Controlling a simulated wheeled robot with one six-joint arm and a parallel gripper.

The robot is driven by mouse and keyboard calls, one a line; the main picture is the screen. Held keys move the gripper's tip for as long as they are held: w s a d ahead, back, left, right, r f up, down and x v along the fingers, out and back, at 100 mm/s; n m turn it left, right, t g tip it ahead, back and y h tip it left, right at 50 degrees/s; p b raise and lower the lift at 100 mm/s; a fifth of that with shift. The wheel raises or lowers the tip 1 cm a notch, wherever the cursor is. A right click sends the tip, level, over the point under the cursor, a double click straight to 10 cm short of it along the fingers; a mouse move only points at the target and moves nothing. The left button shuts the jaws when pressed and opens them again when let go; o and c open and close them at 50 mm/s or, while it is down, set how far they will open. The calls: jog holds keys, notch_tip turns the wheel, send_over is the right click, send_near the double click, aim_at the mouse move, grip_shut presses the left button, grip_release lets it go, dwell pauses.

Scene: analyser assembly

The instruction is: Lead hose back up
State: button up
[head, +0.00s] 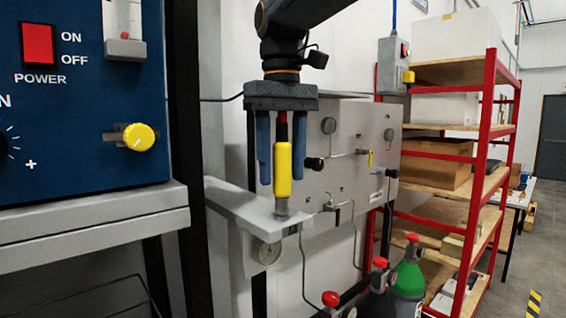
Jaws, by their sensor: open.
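My gripper (281,178) points down with its two blue fingers apart. A yellow cylindrical part (284,172) with a dark and red top stands upright between the fingers. Gaps show on both sides, so it is not clasped. Its lower metal end meets a grey bracket (235,200) that juts out in front of a grey panel (350,155). Thin tubes, possibly hoses, hang below the panel, one near the bracket's end (304,265) and another further right (354,240). I cannot tell which one is the task's hose.
A blue control unit (85,100) with a yellow knob (138,137) stands close on the left. A round gauge (266,252) sits under the bracket. Gas bottles, one green (408,278), stand below the panel. A red-framed shelf (481,150) is at right, with open floor beyond.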

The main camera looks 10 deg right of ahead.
jog(key=shift+f, duration=0.25)
grip_shut()
